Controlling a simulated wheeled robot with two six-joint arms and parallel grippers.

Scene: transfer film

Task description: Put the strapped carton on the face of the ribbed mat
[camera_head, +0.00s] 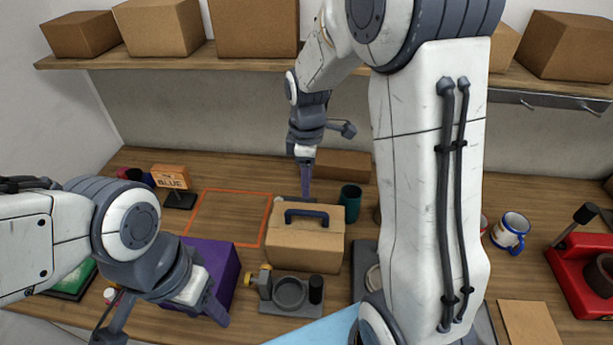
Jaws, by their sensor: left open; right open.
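A cardboard carton (308,249) with a dark blue strap-like handle on top stands upright on the bench at the middle; I take it as the strapped carton. My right gripper (328,163) is open and empty above and behind it, with one finger pointing down near its back edge. My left gripper (162,328) is open at the lower left, in front of a purple box (226,273), apart from the carton. I cannot clearly make out a ribbed mat; a green, dark-edged flat thing (74,281) is partly hidden by my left arm.
An orange outline (231,191) marks clear bench left of the carton. A grey fixture (290,294) stands just in front of it, and a dark green cup (350,202) behind right. A light blue sheet (318,331) lies at the front. Mug (511,232) and red device (584,278) are right.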

